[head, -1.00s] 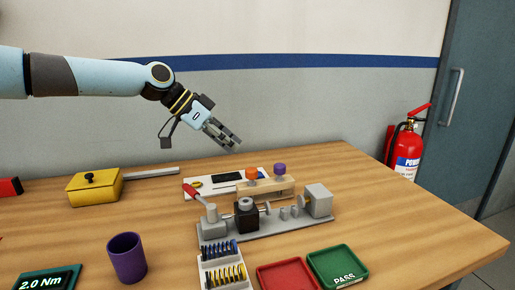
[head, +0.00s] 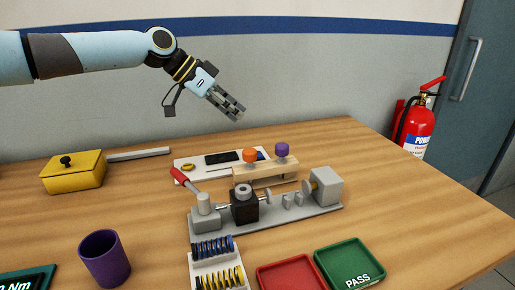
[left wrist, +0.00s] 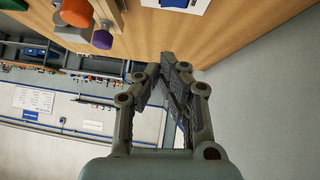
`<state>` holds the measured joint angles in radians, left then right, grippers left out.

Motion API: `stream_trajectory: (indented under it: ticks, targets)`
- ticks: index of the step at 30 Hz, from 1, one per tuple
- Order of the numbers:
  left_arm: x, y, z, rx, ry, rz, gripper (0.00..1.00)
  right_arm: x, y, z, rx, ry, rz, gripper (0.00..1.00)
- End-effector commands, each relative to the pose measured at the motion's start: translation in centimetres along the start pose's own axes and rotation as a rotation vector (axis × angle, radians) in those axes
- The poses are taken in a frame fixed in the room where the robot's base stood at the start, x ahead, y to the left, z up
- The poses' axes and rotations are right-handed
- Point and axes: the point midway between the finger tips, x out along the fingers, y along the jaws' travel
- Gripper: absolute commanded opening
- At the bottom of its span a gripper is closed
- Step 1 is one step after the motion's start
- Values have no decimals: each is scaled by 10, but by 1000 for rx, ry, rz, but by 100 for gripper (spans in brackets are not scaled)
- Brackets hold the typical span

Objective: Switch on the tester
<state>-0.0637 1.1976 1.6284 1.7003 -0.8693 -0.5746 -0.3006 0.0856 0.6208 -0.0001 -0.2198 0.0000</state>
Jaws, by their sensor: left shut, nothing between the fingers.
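A grey bench fixture (head: 270,224), which looks like the tester, stands on the table. It carries a dark block (head: 244,208), a grey end box (head: 323,186) and a red-handled lever (head: 184,180). I cannot make out a switch or whether it is on. My left gripper (head: 238,113) is shut and empty, in the air above and behind the fixture, apart from everything. Its closed fingers also show in the left wrist view (left wrist: 168,75). My right gripper is not in view.
A wooden block with an orange knob (head: 250,155) and a purple knob (head: 282,149) stands behind the fixture. In front are a spring rack (head: 206,258), red tray (head: 262,276) and green tray (head: 345,246). A purple cup (head: 104,260) and yellow box (head: 74,178) stand left.

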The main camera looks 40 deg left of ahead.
Motion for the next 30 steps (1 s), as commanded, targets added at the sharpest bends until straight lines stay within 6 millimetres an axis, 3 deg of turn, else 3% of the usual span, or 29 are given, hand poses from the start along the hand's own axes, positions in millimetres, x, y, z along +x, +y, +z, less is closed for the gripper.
stream_trajectory:
  ticks: [1, 12, 19, 30]
  targets:
    - [12, 0, 1, -4, 9, 2, 0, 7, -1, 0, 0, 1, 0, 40]
    - [81, 2, -2, -5, 5, 4, 0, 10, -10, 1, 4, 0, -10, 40]
    - [101, 0, 22, -2, -1, 1, 0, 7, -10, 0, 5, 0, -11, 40]
    - [107, 0, 29, 0, -1, 0, 0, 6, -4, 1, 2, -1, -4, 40]
